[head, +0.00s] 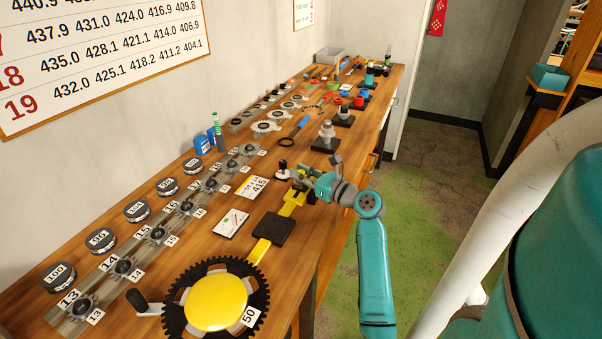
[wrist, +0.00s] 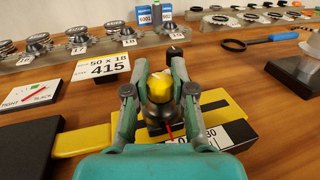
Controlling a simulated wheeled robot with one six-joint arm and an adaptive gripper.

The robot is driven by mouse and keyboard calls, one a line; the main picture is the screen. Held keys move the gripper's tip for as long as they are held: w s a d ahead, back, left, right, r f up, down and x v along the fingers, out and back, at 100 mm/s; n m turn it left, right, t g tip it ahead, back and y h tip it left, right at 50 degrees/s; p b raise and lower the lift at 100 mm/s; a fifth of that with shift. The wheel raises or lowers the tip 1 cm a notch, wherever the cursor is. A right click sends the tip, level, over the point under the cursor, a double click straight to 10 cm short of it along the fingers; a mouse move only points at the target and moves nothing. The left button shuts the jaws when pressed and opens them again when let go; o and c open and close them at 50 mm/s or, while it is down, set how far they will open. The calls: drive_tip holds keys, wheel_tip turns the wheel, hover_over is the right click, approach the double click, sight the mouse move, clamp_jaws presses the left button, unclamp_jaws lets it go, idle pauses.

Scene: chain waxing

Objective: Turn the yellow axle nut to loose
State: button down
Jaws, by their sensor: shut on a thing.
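The yellow axle nut (wrist: 160,88) is between the two fingers of my gripper (wrist: 160,90) in the wrist view. It has a pale line across its top and sits on a dark round base. A red pointer (wrist: 169,131) shows below it, over a white scale plate (wrist: 215,134) partly hidden by my gripper. The nut stands over a yellow bar (wrist: 85,140). In the head view my gripper (head: 302,182) is over the far end of the yellow bar (head: 258,250), and I cannot make out the nut there.
A black toothed wheel with a yellow hub (head: 215,302) and number 50 is at the near end. A tight/slack card (head: 231,223) and a 415 card (head: 252,187) lie left of the bar. Numbered sprockets (head: 157,235) line the wall side. A black block (wrist: 293,72) stands right.

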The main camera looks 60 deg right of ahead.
sight(301, 171)
drive_tip(key=shift+n+y, duration=0.3)
drive_tip(key=shift+y, duration=0.1)
drive_tip(key=c, duration=0.9)
unclamp_jaws()
drive_tip(key=shift+c, duration=0.2)
drive_tip(key=shift+r, duration=0.1)
wheel_tip(301, 171, up, 10)
drive_tip(key=shift+f, duration=0.1)
